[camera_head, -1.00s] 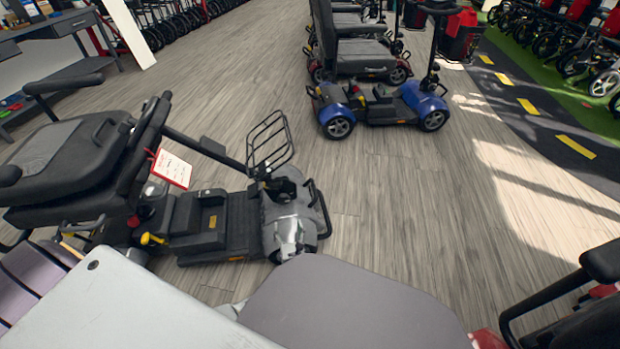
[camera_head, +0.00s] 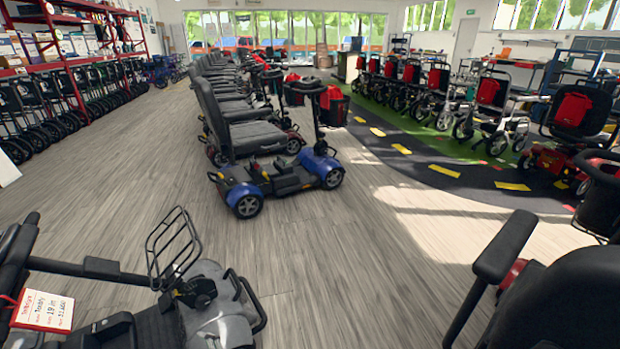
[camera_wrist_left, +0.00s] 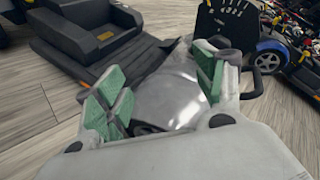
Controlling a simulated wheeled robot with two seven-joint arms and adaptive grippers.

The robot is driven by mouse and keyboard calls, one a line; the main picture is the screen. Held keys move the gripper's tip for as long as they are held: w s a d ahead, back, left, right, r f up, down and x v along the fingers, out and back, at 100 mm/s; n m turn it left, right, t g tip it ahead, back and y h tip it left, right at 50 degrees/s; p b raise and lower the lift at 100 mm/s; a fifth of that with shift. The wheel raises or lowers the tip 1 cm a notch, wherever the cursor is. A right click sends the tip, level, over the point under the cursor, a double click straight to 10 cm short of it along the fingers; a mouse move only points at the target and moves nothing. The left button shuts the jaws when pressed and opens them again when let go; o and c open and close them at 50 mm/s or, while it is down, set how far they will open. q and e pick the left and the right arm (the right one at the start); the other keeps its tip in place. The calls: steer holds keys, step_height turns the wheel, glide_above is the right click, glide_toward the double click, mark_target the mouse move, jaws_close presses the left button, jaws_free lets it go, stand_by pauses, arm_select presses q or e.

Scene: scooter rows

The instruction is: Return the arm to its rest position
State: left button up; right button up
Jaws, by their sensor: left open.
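My left gripper (camera_wrist_left: 160,95) shows in the left wrist view with its two green-padded fingers spread apart and nothing between them. I cannot tell how far the fingers are from the cover. In the head view the same grey scooter (camera_head: 215,310) stands at the lower left, with a wire basket (camera_head: 172,245) and a price tag (camera_head: 44,310). Neither gripper is in the head view.
A blue scooter (camera_head: 275,182) stands ahead at the end of a row. A black seat with an armrest (camera_head: 505,245) is close at lower right. Wood floor (camera_head: 350,260) is open in the middle.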

arm_select(q)
steer(key=s+d+r+n+g+h, duration=0.4)
steer(key=s+d+r+n+h, duration=0.7)
steer(key=s+r+n, duration=0.3)
step_height(320, 180, up, 2)
steer(key=shift+s+d+r+n+g+h+p, duration=0.3)
steer(key=shift+s+d+n+h+p, duration=0.15)
steer(key=shift+n, duration=0.55)
arm_select(e)
steer(key=d+r+g+h, duration=0.1)
steer(key=d+r+h, duration=0.2)
steer(key=d+r, duration=0.4)
steer(key=shift+s+d+r+g, duration=0.2)
steer(key=shift+s+r+g, duration=0.2)
steer(key=shift+r, duration=0.1)
arm_select(q)
steer(key=shift+w+f+p, duration=0.35)
steer(key=shift+p, duration=0.25)
arm_select(e)
steer(key=shift+w+f, duration=0.25)
steer(key=shift+f, duration=0.05)
